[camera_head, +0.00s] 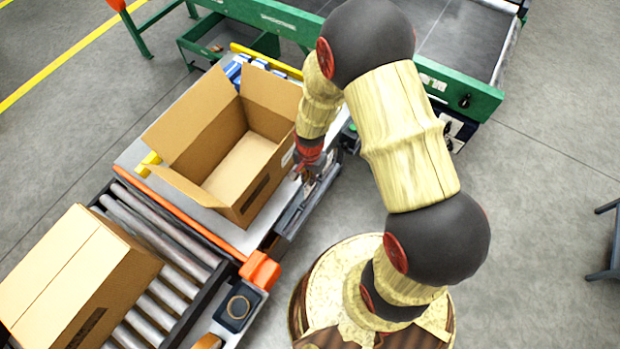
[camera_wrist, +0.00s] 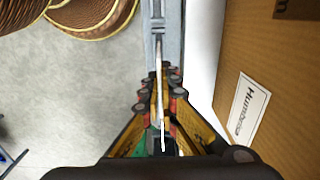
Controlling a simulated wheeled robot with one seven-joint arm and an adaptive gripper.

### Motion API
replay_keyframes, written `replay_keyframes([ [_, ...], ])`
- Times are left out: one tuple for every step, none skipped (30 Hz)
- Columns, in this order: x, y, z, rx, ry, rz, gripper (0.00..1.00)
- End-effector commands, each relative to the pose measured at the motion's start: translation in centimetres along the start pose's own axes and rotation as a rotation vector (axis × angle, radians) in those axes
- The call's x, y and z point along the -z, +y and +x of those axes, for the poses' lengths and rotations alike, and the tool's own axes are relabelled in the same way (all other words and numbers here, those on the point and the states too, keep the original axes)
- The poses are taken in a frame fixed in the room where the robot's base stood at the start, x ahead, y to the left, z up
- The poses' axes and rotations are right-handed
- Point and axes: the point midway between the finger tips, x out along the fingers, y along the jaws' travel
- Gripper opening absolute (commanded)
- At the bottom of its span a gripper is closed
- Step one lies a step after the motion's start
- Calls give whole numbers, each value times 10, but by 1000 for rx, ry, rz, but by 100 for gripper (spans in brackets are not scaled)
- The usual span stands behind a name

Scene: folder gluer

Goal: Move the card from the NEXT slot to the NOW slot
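A thin pale card (camera_wrist: 160,60) shows nearly edge-on in the wrist view, standing between the fingers of my gripper (camera_wrist: 162,90). The fingers are close together on both sides of it and look shut on it. Below is a long grey holder (camera_wrist: 169,14) with a slotted top; I cannot read any NOW or NEXT label. In the head view my gripper (camera_head: 310,172) points down over the grey holder (camera_head: 305,205), beside the open carton. The card is too small to make out there. Whether its lower edge is still in a slot is hidden.
An open cardboard box (camera_head: 235,165) stands close left of my gripper; its labelled side (camera_wrist: 245,105) is right in the wrist view. A closed box (camera_head: 75,275) lies on the roller conveyor (camera_head: 165,290). A green-framed machine (camera_head: 460,95) stands behind.

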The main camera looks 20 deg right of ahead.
Motion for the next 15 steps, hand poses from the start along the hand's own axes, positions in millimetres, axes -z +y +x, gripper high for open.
replay_keyframes([
  [0, 0, 6, 0, 0, 0, 0],
  [0, 0, 8, 0, 0, 0, 0],
  [0, 0, 10, 0, 0, 0, 0],
  [0, 0, 12, 0, 0, 0, 0],
  [0, 0, 13, 0, 0, 0, 0],
  [0, 0, 16, 0, 0, 0, 0],
  [0, 0, 18, 0, 0, 0, 0],
  [0, 0, 20, 0, 0, 0, 0],
  [0, 0, 22, -1, -1, 0, 0],
  [0, 0, 24, -1, -1, 0, 0],
  [0, 0, 26, -1, -1, 0, 0],
  [0, 0, 29, -1, -1, 0, 0],
  [0, 1, 30, -2, -1, 0, 0],
  [0, 1, 32, -2, -1, 0, 0],
  [0, 1, 34, -2, -1, 0, 0],
])
